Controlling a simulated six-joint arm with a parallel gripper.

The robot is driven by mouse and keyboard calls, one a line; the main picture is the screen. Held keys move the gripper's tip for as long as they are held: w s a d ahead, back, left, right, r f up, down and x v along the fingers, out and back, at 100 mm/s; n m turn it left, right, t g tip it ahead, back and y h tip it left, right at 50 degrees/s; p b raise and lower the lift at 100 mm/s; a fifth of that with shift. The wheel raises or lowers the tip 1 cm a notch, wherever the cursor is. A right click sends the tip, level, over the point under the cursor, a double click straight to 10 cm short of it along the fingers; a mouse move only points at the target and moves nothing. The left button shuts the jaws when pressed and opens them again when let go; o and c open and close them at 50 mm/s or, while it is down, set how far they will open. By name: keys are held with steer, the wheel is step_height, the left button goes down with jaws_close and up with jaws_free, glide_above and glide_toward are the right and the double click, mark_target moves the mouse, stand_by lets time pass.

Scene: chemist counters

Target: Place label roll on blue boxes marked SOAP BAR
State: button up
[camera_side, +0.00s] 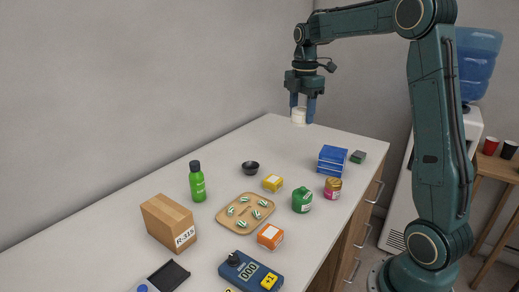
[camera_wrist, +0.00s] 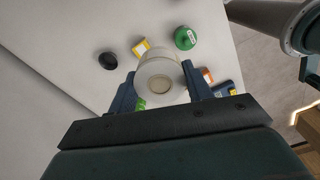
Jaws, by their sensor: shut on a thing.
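My gripper (camera_side: 303,108) is shut on the label roll (camera_side: 299,117), a white cylinder, and holds it above the far end of the counter. In the wrist view the roll (camera_wrist: 160,82) sits between the two blue fingers of my gripper (camera_wrist: 160,88), with its round end and hole towards the camera. The blue boxes (camera_side: 331,160) are stacked on the counter near its right edge, lower and to the right of my gripper in the side view. Their marking is too small to read. I cannot make out the blue boxes in the wrist view.
A dark green block (camera_side: 357,157) lies just right of the boxes, and a pink jar (camera_side: 332,188) stands in front of them. The far counter is clear.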

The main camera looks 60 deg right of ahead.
steer(key=d+r+m, duration=0.2)
steer(key=d, duration=0.8)
step_height(320, 180, up, 2)
steer(key=m, duration=0.3)
glide_above(334, 151)
step_height(334, 151, down, 20)
stand_by(0.4)
steer(key=shift+f, duration=0.1)
steer(key=o, duration=1)
